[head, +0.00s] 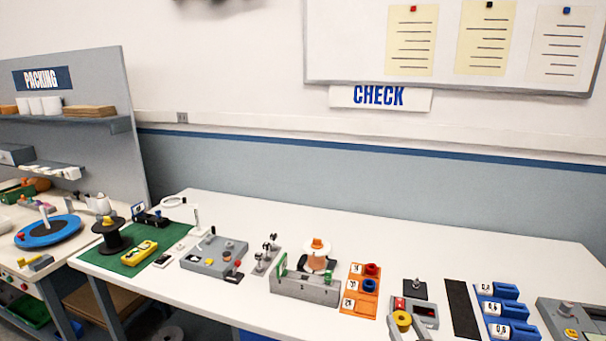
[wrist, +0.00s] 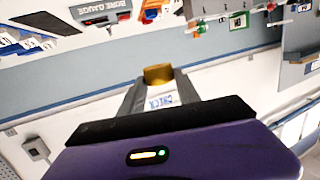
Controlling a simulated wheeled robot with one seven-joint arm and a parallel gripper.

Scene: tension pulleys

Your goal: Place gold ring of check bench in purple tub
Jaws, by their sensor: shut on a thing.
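The gold ring (wrist: 158,74) is held between the two fingertips of my gripper (wrist: 160,82) in the wrist view. The gripper is shut on it. In the head view the gold ring (head: 402,320) shows at the bottom, right of centre, between the grey fingers of my gripper (head: 404,323). It appears in front of or over the front part of the check bench (head: 210,290). The purple tub is not visible in either view. The purple surface low in the wrist view is my gripper's body.
Orange trays (head: 361,291) with red and blue rings, a grey fixture (head: 305,288) and blue numbered bins (head: 508,308) stand on the bench. A green mat (head: 135,258) lies at its left. The packing bench (head: 15,265) stands further left. The bench's back strip is mostly clear.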

